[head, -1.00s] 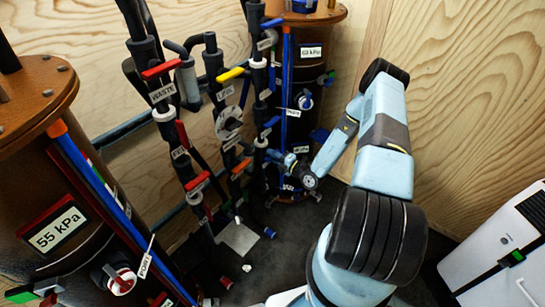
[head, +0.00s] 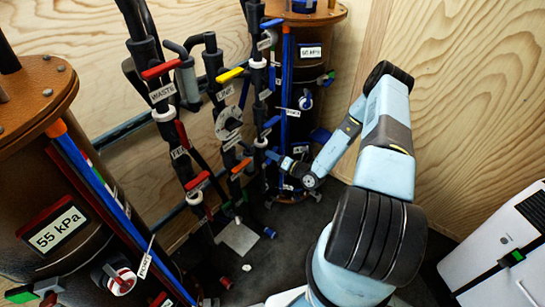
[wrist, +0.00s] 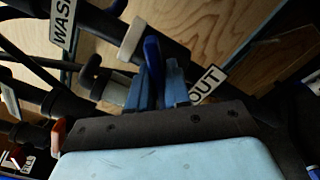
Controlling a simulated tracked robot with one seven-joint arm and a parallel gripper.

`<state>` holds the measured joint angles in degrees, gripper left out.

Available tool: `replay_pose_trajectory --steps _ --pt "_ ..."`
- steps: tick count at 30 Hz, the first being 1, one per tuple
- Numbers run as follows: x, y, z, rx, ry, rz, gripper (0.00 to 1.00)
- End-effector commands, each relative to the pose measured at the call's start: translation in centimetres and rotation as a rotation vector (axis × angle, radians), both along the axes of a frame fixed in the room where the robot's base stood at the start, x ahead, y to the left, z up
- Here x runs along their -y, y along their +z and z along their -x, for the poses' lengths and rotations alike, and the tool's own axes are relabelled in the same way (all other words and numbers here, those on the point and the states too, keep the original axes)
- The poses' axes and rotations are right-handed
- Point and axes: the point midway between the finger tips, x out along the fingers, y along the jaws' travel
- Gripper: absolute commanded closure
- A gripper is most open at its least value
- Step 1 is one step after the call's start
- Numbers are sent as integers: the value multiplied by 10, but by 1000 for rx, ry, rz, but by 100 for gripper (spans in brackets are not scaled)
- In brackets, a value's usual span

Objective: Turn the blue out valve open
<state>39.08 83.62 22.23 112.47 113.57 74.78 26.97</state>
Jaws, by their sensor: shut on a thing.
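In the wrist view, the blue valve handle (wrist: 153,53) stands up between the two blue fingers of my gripper (wrist: 163,88), which is shut on it. The OUT label (wrist: 207,83) is just right of the fingers, and a white collar (wrist: 132,38) is to their left on the dark pipe. In the head view, my gripper (head: 272,156) reaches left to the lower part of the rightmost pipe stack. There the handle is small, and I cannot tell it apart from the blue fingers.
Red handles (head: 160,70) and a yellow handle (head: 230,75) are on neighbouring pipes. A brown tank (head: 310,110) stands behind my gripper, and another with a 55 kPa gauge (head: 56,230) is at left. A white cabinet (head: 500,255) is at right. Dark floor lies between.

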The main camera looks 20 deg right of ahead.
Motion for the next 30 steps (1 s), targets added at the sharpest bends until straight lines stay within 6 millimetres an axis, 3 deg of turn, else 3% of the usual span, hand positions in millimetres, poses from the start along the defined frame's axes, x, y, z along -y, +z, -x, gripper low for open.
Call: replay_pose_trajectory --steps 18,30 --pt "0 -4 2 326 2 465 100" --pt "0 -4 3 469 3 659 100"
